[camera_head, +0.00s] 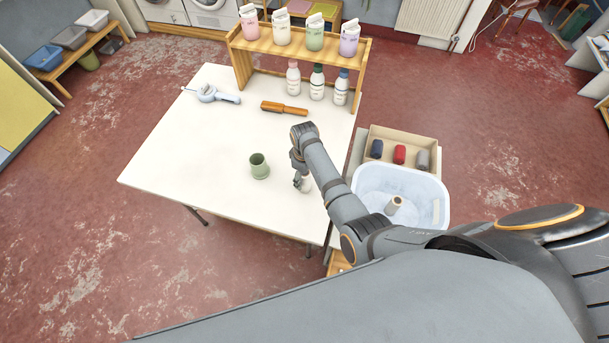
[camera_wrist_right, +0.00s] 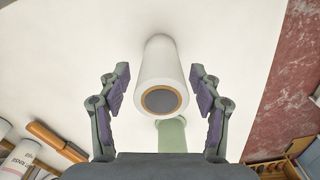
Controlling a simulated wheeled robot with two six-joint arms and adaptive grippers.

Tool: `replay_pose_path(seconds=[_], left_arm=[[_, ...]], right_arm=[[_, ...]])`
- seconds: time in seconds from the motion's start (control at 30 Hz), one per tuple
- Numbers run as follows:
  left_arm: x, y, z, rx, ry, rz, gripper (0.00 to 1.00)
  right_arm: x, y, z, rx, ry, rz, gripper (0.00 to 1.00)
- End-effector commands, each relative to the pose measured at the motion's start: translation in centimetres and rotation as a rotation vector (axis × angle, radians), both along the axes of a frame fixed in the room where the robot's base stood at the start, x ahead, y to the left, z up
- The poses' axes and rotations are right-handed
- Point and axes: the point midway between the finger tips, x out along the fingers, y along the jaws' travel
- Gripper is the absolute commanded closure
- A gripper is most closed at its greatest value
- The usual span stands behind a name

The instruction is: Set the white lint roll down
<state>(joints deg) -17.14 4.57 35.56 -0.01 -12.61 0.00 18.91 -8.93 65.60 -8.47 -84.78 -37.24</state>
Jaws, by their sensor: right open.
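The white lint roll (camera_wrist_right: 160,62) stands on the white table (camera_head: 200,150), its round end with an orange ring and dark core facing the right wrist camera. In the head view, the roll (camera_head: 306,185) is partly hidden by my right gripper (camera_head: 299,179). In the right wrist view, my right gripper (camera_wrist_right: 160,80) is open, with one finger on each side of the roll and a visible gap on both sides. My left gripper is not in view.
A green cup (camera_head: 259,166) stands close left of the roll. A wooden brush (camera_head: 284,108), bottles (camera_head: 317,82) and a wooden shelf (camera_head: 300,45) are farther back. A white tub (camera_head: 430,190) and a box of rolls (camera_head: 400,140) stand right.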

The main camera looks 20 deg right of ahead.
Motion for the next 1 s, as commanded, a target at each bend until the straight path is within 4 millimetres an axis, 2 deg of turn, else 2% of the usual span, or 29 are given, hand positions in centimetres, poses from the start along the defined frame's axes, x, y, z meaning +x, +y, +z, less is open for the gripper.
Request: replay_pose_path(seconds=[0.03, 0.3, 0.37, 0.53, 1.0], left_arm=[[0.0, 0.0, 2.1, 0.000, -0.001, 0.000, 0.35], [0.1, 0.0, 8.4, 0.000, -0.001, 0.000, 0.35], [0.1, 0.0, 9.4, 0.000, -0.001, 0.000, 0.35], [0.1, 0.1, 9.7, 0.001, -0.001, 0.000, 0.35], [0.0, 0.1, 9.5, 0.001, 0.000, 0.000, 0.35]], right_arm=[[0.0, 0.0, 2.0, 0.000, 0.000, 0.000, 0.35], [0.0, 0.0, 7.8, 0.000, 0.000, 0.000, 0.35], [0.0, 0.0, 8.7, 0.000, 0.000, 0.000, 0.35], [0.1, 0.0, 10.2, -0.001, -0.001, 0.000, 0.35], [0.1, 0.0, 10.1, 0.000, 0.000, 0.000, 0.35]])
